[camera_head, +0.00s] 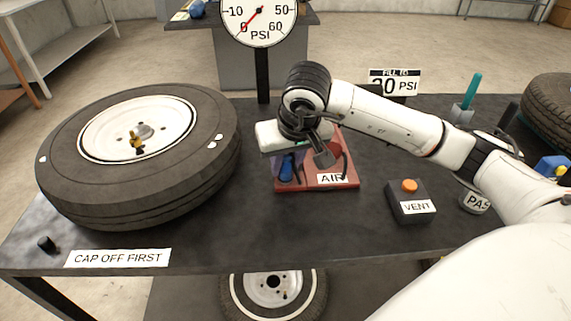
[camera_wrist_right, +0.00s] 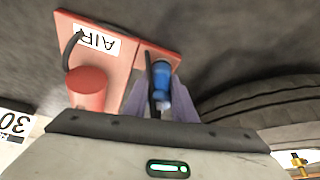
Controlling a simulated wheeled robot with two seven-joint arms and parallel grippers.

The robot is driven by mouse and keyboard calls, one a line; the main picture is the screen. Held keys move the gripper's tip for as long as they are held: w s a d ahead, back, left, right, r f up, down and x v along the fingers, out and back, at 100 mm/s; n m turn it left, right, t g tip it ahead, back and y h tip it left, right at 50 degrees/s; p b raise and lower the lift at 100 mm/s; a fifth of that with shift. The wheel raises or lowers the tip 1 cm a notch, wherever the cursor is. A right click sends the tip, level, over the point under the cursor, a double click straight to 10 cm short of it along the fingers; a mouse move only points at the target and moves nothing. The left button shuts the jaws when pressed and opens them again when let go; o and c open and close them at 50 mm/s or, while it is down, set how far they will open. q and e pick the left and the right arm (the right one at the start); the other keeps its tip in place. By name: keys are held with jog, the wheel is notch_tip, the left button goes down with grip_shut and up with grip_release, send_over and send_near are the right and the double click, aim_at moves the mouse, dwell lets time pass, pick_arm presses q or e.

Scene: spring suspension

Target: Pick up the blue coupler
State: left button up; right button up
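The blue coupler (camera_head: 286,173) is at the left part of the red AIR base (camera_head: 335,176), with a dark hose beside it. In the right wrist view the coupler (camera_wrist_right: 161,82) shows between the two purple-grey fingers of my right gripper (camera_wrist_right: 160,98). The fingers stand apart, one on each side of it, with what looks like a slim gap. In the head view my right gripper (camera_head: 288,166) is low over the base and partly hides the coupler. My left gripper is not in view.
A large tire (camera_head: 140,185) lies left of the base. A VENT box (camera_head: 411,204) with an orange button stands to the right. A gauge (camera_head: 259,20) and a PSI sign (camera_head: 395,82) stand behind. The front middle of the table is clear.

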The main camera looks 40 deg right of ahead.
grip_shut()
jog(key=shift+r, duration=0.2)
